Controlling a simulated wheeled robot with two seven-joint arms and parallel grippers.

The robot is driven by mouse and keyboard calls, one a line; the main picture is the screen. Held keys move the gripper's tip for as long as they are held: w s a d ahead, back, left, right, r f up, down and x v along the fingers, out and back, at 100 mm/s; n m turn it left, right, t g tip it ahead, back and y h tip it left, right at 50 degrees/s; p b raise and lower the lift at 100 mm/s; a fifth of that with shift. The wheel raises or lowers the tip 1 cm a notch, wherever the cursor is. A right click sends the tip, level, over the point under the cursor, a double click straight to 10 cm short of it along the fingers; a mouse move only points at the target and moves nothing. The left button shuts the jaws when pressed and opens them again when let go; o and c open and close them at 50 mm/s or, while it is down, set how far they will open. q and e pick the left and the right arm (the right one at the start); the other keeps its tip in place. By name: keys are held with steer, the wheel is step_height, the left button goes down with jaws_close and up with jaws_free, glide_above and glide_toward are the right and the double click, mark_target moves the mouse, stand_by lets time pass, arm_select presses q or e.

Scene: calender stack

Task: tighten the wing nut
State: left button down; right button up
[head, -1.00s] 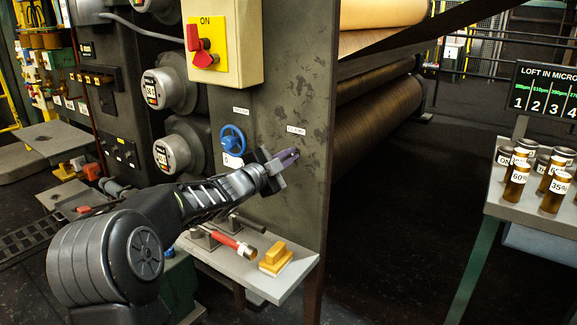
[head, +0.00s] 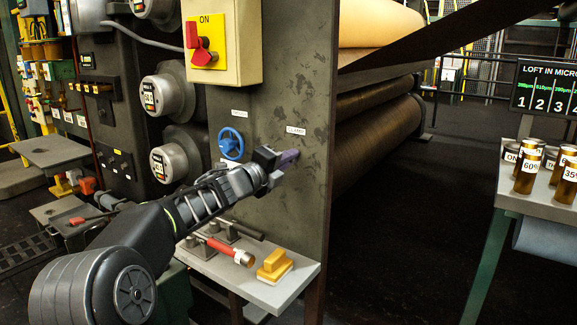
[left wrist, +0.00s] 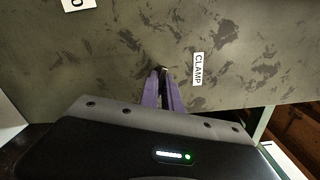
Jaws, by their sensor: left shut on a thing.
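My left gripper (head: 291,156) reaches to the grey side panel of the machine, just below the small white label that reads CLAMP in the left wrist view (left wrist: 198,69). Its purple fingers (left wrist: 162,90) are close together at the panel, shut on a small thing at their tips. A small pale bit of it, by its place the wing nut (left wrist: 163,69), shows at the fingertips. The rest of the wing nut is hidden by the fingers. My right gripper is in neither view.
A blue handwheel (head: 231,143) is left of the gripper on the panel. A yellow switch box (head: 222,40) is above. A shelf (head: 290,291) below holds a red-handled tool (head: 222,247) and a yellow block (head: 273,266).

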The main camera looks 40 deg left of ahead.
arm_select(q)
steer(key=shift+f+m+b, duration=0.2)
steer(key=shift+m+b, duration=0.1)
steer(key=shift+m, duration=0.4)
steer(key=c, duration=1.6)
jaws_free()
steer(key=shift+r, duration=0.1)
steer(key=shift+o, duration=0.2)
steer(key=shift+s, duration=0.1)
steer(key=s, duration=0.7)
steer(key=shift+s+p, duration=0.3)
steer(key=shift+p, duration=0.15)
